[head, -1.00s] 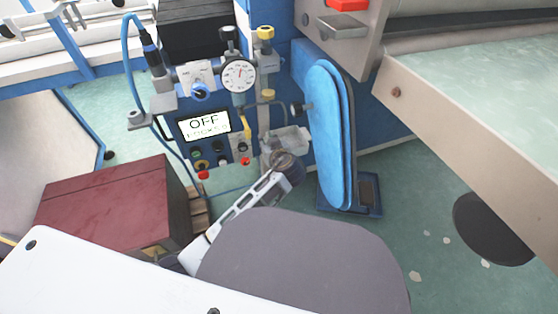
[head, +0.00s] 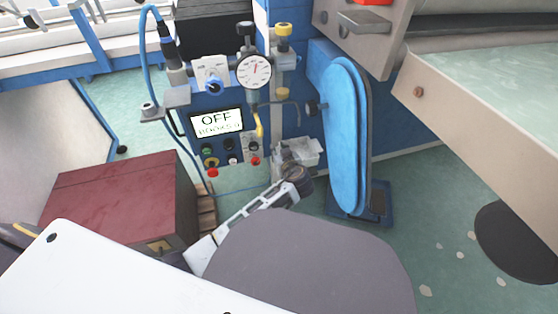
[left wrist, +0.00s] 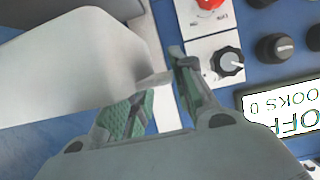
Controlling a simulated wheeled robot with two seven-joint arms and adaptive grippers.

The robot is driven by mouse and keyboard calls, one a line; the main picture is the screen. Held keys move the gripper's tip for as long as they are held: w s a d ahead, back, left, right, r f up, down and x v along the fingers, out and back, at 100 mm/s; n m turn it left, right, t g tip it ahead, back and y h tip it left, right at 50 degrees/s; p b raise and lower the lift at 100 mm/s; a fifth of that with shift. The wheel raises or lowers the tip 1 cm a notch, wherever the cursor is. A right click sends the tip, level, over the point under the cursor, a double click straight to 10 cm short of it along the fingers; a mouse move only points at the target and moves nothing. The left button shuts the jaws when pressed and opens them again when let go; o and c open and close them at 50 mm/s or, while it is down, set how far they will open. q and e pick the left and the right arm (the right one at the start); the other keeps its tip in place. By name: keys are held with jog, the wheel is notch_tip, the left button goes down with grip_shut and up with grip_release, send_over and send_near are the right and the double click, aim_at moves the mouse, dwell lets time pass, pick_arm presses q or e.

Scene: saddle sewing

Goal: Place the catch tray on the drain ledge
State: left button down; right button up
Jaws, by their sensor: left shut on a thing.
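The catch tray appears to be the pale, partly see-through piece (head: 303,151) beside the post of the control unit in the head view. My left gripper (head: 296,177) reaches up to it from below and hides part of it. In the left wrist view a large smooth grey body, likely the same tray (left wrist: 75,65), fills the upper left. There my left gripper (left wrist: 157,88), with green finger pads, is shut on a thin edge or tab of it. I cannot tell for sure which part is the drain ledge. My right gripper is not in view.
The blue control panel (head: 183,125), with a gauge (head: 254,71) and an "OFF" display (head: 217,121), stands close behind my left gripper. A tall blue padded piece (head: 345,135) stands to its right. A dark red box (head: 120,205) is at left. Open floor shows at lower right.

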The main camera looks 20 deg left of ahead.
pick_arm(q)
notch_tip(320, 180, down, 5)
jog(key=shift+r+b, duration=0.15)
jog(key=shift+b, duration=0.9)
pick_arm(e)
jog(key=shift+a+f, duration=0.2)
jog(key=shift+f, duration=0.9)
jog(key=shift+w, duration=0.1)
pick_arm(q)
jog(key=c, duration=1.2)
grip_release()
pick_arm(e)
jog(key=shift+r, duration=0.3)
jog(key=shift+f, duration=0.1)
